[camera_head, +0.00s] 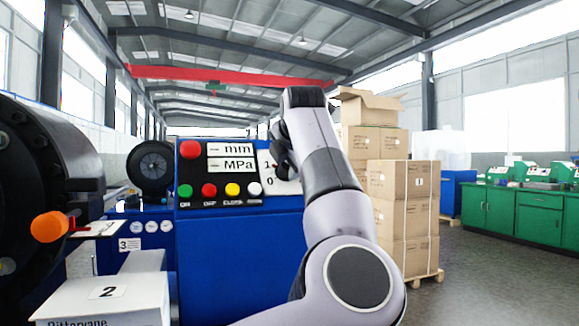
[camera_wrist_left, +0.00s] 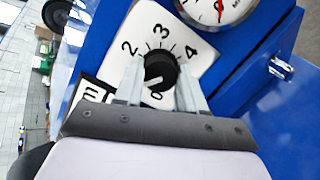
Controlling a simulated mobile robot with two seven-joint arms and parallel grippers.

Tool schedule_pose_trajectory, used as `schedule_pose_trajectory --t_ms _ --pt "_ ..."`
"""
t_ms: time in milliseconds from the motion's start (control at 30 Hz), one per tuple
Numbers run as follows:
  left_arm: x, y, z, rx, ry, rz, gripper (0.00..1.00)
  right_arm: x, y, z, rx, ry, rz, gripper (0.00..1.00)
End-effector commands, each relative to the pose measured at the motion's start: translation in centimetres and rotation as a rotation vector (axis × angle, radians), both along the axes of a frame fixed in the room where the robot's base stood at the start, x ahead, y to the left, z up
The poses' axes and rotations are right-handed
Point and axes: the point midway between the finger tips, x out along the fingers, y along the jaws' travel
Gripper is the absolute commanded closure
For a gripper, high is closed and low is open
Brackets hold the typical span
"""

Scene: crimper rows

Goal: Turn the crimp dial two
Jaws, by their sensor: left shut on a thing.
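The crimp dial is a black round knob (camera_wrist_left: 160,68) on a white plate (camera_wrist_left: 150,22) marked 0, 2, 3 and 4 in the left wrist view. A finger covers the area between 0 and 2. A light mark on the knob points toward the lower left, near that covered area. My left gripper (camera_wrist_left: 161,80) is shut on the knob, one finger on each side. In the head view, my left gripper (camera_head: 283,158) is at the dial plate (camera_head: 285,186) and hides the knob; 0 and 1 show at the plate's left. My right gripper is not in view.
The blue control panel (camera_head: 240,225) carries mm and MPa displays and several coloured buttons. A gauge (camera_wrist_left: 218,8) sits above the dial plate, and a metal latch (camera_wrist_left: 281,68) is to its right. A black crimper with an orange knob (camera_head: 49,227) stands left; cartons (camera_head: 400,190) stand right.

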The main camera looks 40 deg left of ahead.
Motion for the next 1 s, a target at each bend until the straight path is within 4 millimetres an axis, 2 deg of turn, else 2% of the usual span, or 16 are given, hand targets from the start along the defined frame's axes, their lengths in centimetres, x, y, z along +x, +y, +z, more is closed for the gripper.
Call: schedule_pose_trajectory --t_ms 600,1000 --pt "0.01 0.13 0.16 0.221 0.428 -0.321 0.91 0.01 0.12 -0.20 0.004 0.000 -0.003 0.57" --pt "0.03 0.16 0.16 0.324 0.627 -0.470 0.91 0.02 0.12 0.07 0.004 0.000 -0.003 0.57"
